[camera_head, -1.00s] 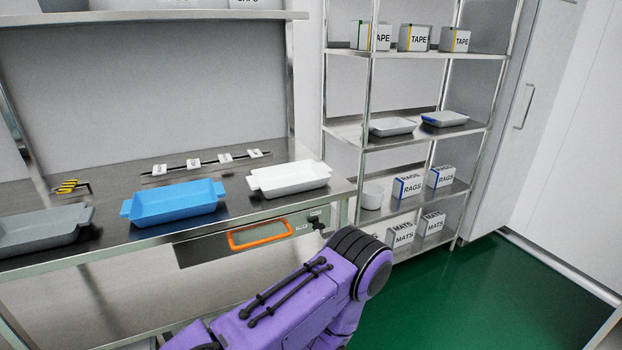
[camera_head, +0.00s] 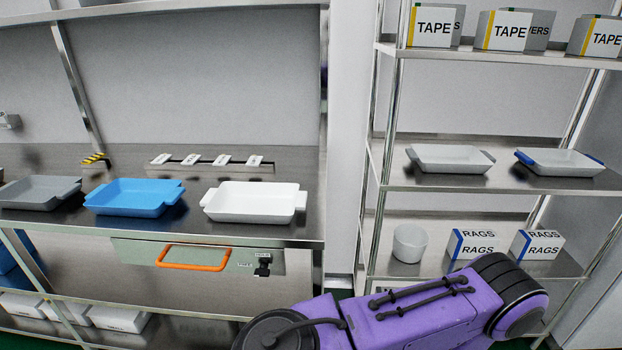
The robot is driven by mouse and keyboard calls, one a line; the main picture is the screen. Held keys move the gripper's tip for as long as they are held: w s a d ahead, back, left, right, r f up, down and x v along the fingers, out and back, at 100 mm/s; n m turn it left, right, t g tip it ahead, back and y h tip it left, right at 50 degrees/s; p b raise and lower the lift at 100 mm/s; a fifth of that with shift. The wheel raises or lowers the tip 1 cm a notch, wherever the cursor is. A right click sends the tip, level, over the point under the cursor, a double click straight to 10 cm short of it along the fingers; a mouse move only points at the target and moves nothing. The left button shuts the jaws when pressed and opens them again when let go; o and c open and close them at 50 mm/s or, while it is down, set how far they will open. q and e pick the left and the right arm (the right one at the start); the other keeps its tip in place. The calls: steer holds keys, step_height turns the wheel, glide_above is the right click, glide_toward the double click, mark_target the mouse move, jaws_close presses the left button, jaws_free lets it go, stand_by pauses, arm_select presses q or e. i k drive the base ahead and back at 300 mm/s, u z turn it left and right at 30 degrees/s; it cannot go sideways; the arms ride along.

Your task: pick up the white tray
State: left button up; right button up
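The white tray (camera_head: 254,203) sits on the steel bench top (camera_head: 312,215), at the right end of a row of trays. It is upright, with a handle tab at each end, and looks empty. A purple arm of mine crosses the lower right of the view, in front of the bench and shelf unit. Neither of my grippers shows in this view, and nothing touches the tray.
A blue tray (camera_head: 133,196) and a grey tray (camera_head: 38,192) stand left of the white one. An orange handle (camera_head: 194,266) sticks out of the bench front. The shelf unit at right holds a light grey tray (camera_head: 450,159) and a blue-ended tray (camera_head: 560,162).

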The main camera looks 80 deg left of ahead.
mark_target(233, 201)
steer(key=i, duration=0.35)
steer(key=u, duration=3.4)
